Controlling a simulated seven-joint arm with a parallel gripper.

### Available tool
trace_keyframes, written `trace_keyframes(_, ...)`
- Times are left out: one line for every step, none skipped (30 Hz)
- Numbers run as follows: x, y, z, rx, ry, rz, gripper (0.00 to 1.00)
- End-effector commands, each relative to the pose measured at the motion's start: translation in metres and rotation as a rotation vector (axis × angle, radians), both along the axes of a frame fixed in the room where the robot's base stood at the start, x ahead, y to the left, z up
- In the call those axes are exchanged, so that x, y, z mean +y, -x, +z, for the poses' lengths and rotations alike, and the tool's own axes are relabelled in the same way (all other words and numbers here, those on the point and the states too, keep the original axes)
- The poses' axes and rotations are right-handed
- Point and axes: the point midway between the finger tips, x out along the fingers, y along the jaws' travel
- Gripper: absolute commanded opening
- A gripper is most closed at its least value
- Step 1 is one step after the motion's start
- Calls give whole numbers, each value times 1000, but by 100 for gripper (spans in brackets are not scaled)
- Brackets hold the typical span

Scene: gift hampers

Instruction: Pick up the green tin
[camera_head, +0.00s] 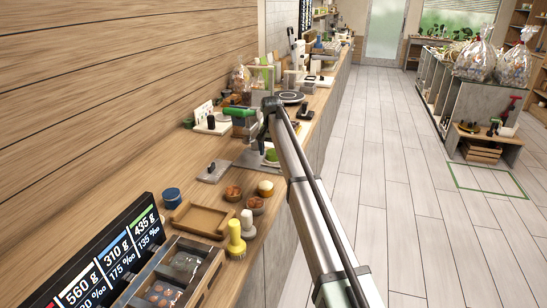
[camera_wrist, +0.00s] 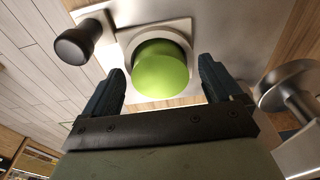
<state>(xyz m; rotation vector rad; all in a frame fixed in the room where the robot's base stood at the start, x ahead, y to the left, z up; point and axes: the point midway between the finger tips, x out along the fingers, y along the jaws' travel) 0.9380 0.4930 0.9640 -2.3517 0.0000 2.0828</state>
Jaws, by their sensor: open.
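The green tin (camera_wrist: 162,72) shows in the wrist view as a round, bright green shape. It sits in a pale round recess on a light square plate (camera_wrist: 126,40). In the head view a small green patch (camera_head: 271,155), likely the same tin, shows on the counter beside my arm, partly hidden. My gripper (camera_wrist: 161,70) has its two dark fingers spread, one on each side of the green shape in the picture, with visible gaps. I cannot tell how far the fingertips are above it. In the head view my gripper is largely hidden by the arm.
In the wrist view a dark knob (camera_wrist: 76,45) stands left of the tin and a metal knob (camera_wrist: 290,88) stands to the right.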

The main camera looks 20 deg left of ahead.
Motion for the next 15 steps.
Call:
trace_keyframes(0,0,0,0,0,0,92)
trace_keyframes(0,0,0,0,0,0,92)
trace_keyframes(0,0,0,0,0,0,92)
trace_keyframes(0,0,0,0,0,0,92)
trace_keyframes(0,0,0,0,0,0,92)
trace_keyframes(0,0,0,0,0,0,90)
trace_keyframes(0,0,0,0,0,0,87)
trace_keyframes(0,0,0,0,0,0,84)
trace_keyframes(0,0,0,0,0,0,80)
trace_keyframes(0,0,0,0,0,0,78)
trace_keyframes(0,0,0,0,0,0,75)
trace_keyframes(0,0,0,0,0,0,71)
trace_keyframes(0,0,0,0,0,0,68)
trace_keyframes(0,0,0,0,0,0,65)
trace_keyframes(0,0,0,0,0,0,61)
